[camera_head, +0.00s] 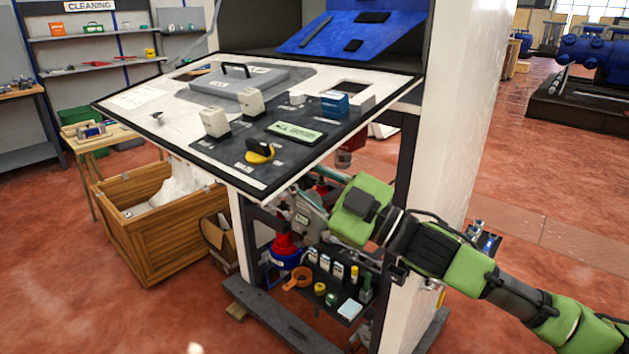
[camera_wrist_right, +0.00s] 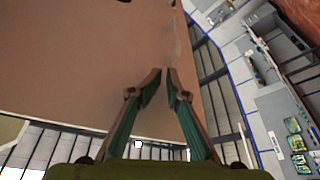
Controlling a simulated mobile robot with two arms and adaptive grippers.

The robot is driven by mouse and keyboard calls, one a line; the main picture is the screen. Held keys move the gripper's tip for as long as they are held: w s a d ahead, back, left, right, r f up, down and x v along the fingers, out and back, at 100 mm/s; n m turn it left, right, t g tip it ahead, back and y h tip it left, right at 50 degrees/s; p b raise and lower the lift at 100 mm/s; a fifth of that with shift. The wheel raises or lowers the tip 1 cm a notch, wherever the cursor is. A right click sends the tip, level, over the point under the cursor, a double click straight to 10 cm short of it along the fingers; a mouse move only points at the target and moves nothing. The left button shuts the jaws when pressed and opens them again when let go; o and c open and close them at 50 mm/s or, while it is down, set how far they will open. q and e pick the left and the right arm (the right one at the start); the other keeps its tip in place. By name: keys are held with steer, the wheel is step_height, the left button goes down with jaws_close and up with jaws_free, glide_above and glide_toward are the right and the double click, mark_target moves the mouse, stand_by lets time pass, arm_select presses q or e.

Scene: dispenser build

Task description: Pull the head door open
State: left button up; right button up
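My right gripper (camera_head: 302,212) is below the door's lower front edge. In the right wrist view my right gripper (camera_wrist_right: 163,78) has its fingertips close together, with a small gap and nothing visible in it. A plain brownish surface (camera_wrist_right: 80,60) fills much of that view behind the fingers. My left gripper is not in view.
A wooden crate (camera_head: 160,225) stands at the left. The white cabinet side (camera_head: 470,110) is close to my right arm. Red floor is open at the front left.

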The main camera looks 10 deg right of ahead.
arm_select(q)
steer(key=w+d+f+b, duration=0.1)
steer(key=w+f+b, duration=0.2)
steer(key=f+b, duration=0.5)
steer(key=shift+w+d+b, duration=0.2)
steer(key=shift+b, duration=0.55)
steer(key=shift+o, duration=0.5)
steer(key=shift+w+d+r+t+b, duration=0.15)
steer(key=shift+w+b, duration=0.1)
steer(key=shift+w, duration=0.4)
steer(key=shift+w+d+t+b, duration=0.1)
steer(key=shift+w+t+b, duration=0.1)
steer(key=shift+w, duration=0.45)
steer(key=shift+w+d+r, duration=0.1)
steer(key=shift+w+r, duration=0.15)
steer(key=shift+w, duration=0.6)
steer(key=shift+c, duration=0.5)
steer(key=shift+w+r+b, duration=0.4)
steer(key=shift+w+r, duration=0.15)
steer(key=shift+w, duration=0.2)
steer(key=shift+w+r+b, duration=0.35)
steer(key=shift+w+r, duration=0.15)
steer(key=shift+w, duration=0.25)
arm_select(e)
steer(key=v, duration=1.5)
steer(key=shift+d+r, duration=0.25)
steer(key=shift+d, duration=0.25)
